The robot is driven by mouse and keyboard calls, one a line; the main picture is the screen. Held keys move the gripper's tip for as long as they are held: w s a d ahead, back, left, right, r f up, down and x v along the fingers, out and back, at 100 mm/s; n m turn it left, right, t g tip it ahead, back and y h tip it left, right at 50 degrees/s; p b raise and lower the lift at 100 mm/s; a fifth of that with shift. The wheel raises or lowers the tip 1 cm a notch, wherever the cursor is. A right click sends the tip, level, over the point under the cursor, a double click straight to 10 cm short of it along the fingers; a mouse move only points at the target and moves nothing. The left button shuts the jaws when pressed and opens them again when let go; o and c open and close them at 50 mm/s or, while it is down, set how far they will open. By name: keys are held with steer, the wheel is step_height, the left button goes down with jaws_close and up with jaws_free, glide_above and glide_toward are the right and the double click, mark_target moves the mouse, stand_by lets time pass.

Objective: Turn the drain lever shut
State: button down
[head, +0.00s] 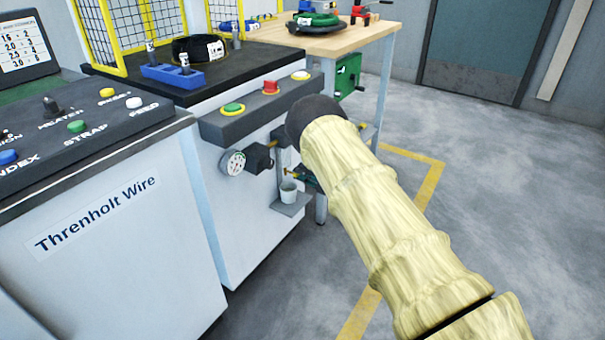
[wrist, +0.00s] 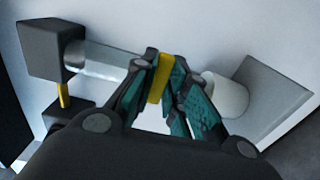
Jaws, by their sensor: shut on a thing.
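The yellow drain lever (wrist: 160,78) is between the teal fingers of my gripper (wrist: 163,80) in the wrist view. The gripper is shut on it. A clear cylindrical bowl (wrist: 102,62) runs from a black block (wrist: 50,48) to the lever, and a pale cup (wrist: 226,95) is on the other side. In the head view, my gripper (head: 306,179) shows only as a bit of teal and dark parts in front of the machine's side. My forearm hides most of it. The lever's exact angle is hard to tell.
In the head view, the cup (head: 288,192) stands on a grey bracket (head: 291,207) fixed to the white cabinet. A round gauge (head: 232,163) is left of the black block (head: 259,158). A button box (head: 255,112) juts out above. Open floor lies to the right.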

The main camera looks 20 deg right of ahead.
steer(key=shift+f, duration=0.1)
steer(key=c, duration=1.4)
jaws_free()
steer(key=shift+c, duration=0.2)
steer(key=shift+s, duration=0.1)
steer(key=v, duration=1.2)
